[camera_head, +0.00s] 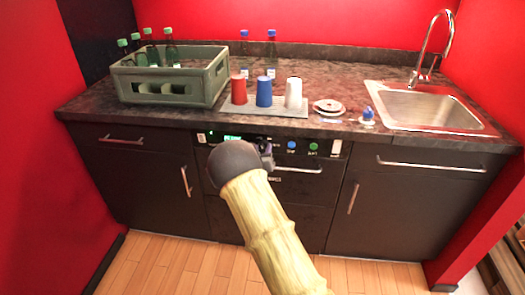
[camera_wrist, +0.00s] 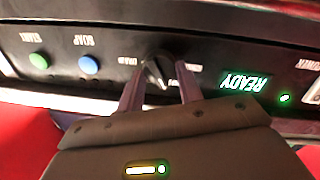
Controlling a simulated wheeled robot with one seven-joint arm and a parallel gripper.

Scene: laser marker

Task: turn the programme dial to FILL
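The programme dial (camera_wrist: 157,70) is a small black knob with a pale pointer mark, on a dark control panel (camera_wrist: 110,62) that appears upside down in the wrist view. Small white labels surround the dial; they are partly covered and too blurred to read surely. My gripper (camera_wrist: 160,72) has its two fingers apart, one on each side of the dial. I cannot tell whether either finger touches it. In the head view my gripper (camera_head: 266,152) is at the panel under the counter, and my arm hides the dial there.
A green READY display (camera_wrist: 243,82), a blue SOAP button (camera_wrist: 89,65) and a green START button (camera_wrist: 39,60) flank the dial. Above, the counter holds a bottle crate (camera_head: 170,92), three cups on a mat (camera_head: 240,109), plates (camera_head: 328,107) and a sink (camera_head: 430,108).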

